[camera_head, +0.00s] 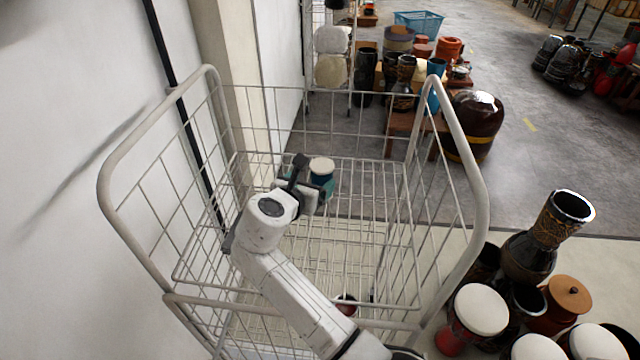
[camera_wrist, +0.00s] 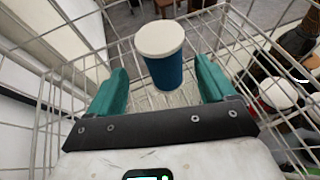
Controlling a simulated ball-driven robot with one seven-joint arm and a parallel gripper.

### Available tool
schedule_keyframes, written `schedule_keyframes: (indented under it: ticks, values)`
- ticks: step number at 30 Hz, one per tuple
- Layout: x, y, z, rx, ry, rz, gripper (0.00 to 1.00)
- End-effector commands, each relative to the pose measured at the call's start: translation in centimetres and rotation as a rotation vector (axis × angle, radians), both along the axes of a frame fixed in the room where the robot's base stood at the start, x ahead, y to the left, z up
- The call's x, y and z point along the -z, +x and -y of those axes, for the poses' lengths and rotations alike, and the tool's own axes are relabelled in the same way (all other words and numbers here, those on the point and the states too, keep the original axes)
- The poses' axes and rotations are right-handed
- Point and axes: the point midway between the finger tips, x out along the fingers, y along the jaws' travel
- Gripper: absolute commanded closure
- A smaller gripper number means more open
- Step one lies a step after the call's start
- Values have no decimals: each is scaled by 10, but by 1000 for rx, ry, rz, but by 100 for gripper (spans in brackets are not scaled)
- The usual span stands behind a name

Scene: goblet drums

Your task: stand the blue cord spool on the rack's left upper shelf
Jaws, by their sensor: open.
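The blue cord spool (camera_head: 321,176) has a pale round top and is upright at the upper wire shelf of the white rack (camera_head: 478,205); the bars behind it make its exact contact hard to tell. It also shows in the wrist view (camera_wrist: 166,72). My gripper (camera_head: 312,186) is open, its teal fingers apart. In the wrist view my gripper (camera_wrist: 163,75) has one finger on each side of the spool, with a visible gap at both sides. In the head view my gripper hides part of the spool's lower side and the shelf under it.
Tall wire sides enclose the rack. A white wall (camera_head: 60,200) stands close at left. A small red and dark object (camera_head: 346,304) sits low in the rack. Several drums crowd the front right, including a white-topped one (camera_head: 480,310). Most upper-shelf wire around the spool is bare.

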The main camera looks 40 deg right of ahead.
Motion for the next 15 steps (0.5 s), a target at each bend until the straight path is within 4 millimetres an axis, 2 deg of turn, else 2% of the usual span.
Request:
schedule_keyframes:
  ticks: [3, 11, 15]
  values:
    - [5, 6, 15, 3, 0, 1, 17]
    - [10, 12, 32, 3, 1, 3, 17]
    - [12, 17, 52, 6, 2, 2, 17]
